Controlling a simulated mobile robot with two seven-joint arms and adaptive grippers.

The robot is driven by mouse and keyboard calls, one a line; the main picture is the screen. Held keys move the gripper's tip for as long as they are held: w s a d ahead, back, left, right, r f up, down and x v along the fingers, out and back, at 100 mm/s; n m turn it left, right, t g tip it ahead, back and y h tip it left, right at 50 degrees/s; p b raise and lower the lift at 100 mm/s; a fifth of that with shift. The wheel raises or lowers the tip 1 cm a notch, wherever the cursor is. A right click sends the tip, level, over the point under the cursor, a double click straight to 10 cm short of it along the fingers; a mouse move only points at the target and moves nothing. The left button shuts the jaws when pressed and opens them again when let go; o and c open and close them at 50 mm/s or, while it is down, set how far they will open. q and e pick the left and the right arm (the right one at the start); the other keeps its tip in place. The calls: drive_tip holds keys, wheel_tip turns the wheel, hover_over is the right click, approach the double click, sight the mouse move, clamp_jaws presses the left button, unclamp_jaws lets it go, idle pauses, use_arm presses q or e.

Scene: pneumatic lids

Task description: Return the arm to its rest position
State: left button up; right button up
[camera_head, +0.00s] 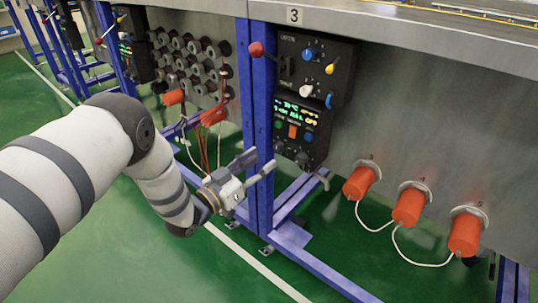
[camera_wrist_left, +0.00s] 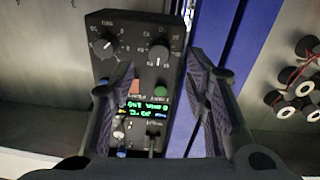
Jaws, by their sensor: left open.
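My left arm comes in from the left in the head view. Its gripper (camera_head: 262,163) is open and empty, with its fingers pointing right in front of a blue post (camera_head: 258,110). In the left wrist view the open fingers (camera_wrist_left: 162,72) frame a black control box (camera_wrist_left: 138,50), which appears upside down, with knobs and a lit display. The same box shows in the head view (camera_head: 312,140), just right of and above the fingers. I cannot tell whether a finger touches the post. My right gripper is not in view.
Orange lids (camera_head: 358,183), (camera_head: 408,206), (camera_head: 465,233) with white cords sit on the grey panel at right. A second black box (camera_head: 318,70) with coloured knobs and a red ball knob (camera_head: 256,49) are above. Blue frame legs stand on the green floor (camera_head: 170,265), which has free room.

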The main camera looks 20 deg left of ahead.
use_arm(q)
drive_tip(key=v, duration=0.3)
idle(0.4)
